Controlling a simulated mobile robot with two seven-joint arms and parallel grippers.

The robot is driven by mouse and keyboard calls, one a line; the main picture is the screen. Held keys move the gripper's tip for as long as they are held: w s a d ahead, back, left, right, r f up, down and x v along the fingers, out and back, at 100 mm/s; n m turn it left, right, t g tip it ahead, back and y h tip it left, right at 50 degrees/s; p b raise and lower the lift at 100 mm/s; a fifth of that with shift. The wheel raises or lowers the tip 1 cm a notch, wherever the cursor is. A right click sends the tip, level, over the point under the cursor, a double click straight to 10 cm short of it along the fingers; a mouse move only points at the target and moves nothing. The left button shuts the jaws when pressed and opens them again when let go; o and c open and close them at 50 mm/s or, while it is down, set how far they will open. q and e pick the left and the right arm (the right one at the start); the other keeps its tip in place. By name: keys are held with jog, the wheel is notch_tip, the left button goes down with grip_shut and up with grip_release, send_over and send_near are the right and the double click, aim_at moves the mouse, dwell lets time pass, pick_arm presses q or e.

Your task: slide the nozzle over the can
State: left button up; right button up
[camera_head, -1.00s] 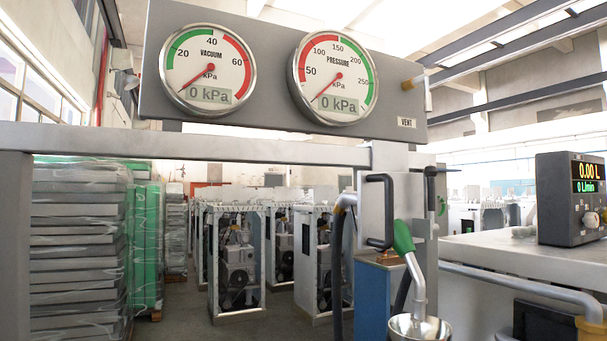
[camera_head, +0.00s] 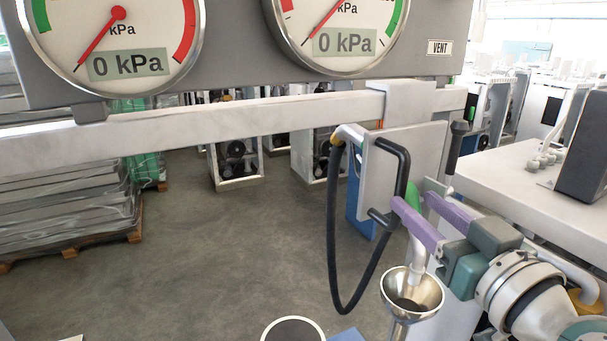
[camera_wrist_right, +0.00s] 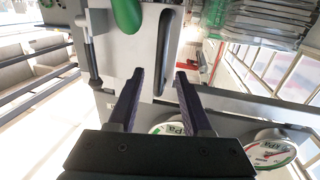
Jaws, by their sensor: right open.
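The nozzle has a green grip and a grey spout (camera_head: 416,262). It hangs by a white carriage plate on the rail, its spout over a metal funnel (camera_head: 428,294). A black bar handle (camera_head: 403,163) stands on the plate. My right gripper (camera_head: 414,201) is open and empty, its purple fingers beside the handle's lower part. In the right wrist view, the handle (camera_wrist_right: 164,50) lies ahead, roughly between the fingertips (camera_wrist_right: 160,76). A round white-rimmed opening (camera_head: 292,330), possibly the can, is cut off at the bottom edge. My left gripper is out of view.
The grey rail (camera_head: 230,128) runs across under the gauge panel (camera_head: 235,45). A black hose (camera_head: 335,245) loops down left of the carriage. A grey counter (camera_head: 520,190) stands at the right. Wrapped stacks (camera_head: 60,215) stand left; the floor between is open.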

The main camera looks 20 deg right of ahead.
aim_at(403, 191)
jog(key=shift+w+d, duration=0.15)
jog(key=shift+w, duration=1.2)
jog(key=shift+w+d, duration=0.15)
jog(key=shift+w, duration=1.2)
jog(key=shift+c, duration=0.4)
grip_shut()
